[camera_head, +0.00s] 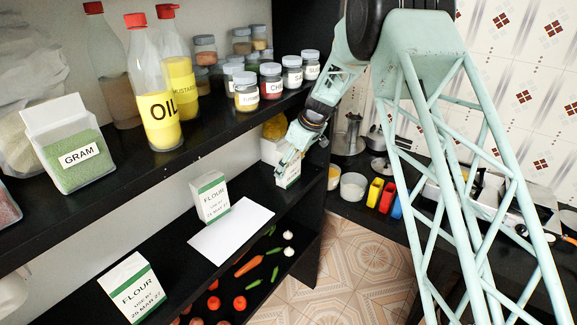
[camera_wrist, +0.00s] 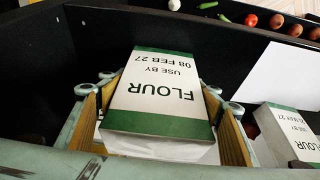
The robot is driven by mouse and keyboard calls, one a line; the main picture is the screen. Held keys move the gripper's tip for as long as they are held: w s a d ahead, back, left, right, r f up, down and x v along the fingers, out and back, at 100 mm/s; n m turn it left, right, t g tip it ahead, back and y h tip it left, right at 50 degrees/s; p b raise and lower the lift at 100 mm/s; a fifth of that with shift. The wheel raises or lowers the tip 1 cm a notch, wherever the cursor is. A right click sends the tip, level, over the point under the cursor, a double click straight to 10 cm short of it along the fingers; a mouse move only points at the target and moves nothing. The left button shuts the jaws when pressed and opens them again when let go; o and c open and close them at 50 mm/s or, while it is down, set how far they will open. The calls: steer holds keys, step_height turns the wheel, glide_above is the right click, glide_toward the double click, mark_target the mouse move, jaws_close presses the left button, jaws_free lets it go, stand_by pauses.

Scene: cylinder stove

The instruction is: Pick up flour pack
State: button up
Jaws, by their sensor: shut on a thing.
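A white and green flour pack (camera_wrist: 155,92) marked "USE BY 08 FEB 27" sits between the two fingers of my gripper (camera_wrist: 165,118) in the wrist view. The fingers are shut on its sides. In the head view my gripper (camera_head: 288,168) is at the far right end of the middle shelf, and the held pack (camera_head: 291,178) is partly hidden by it. A third flour pack (camera_head: 134,291), also 25 MAR 27, stands at the lower left.
A white sheet (camera_head: 232,229) lies on the shelf in front of the second pack. The upper shelf (camera_head: 215,121) holds oil bottles, jars and a gram container (camera_head: 72,157). Vegetables lie on the lower shelf. A counter with several items is at the right.

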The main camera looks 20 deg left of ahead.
steer(key=shift+r, duration=0.15)
steer(key=shift+r, duration=0.1)
steer(key=shift+s+d+r+b, duration=0.1)
steer(key=shift+d+b, duration=0.2)
steer(key=shift+d, duration=0.3)
steer(key=s+d+b, duration=0.1)
steer(key=s+d, duration=0.1)
steer(key=d, duration=0.6)
steer(key=s+d+b, duration=0.2)
steer(key=d, duration=0.6)
steer(key=shift+s, duration=0.35)
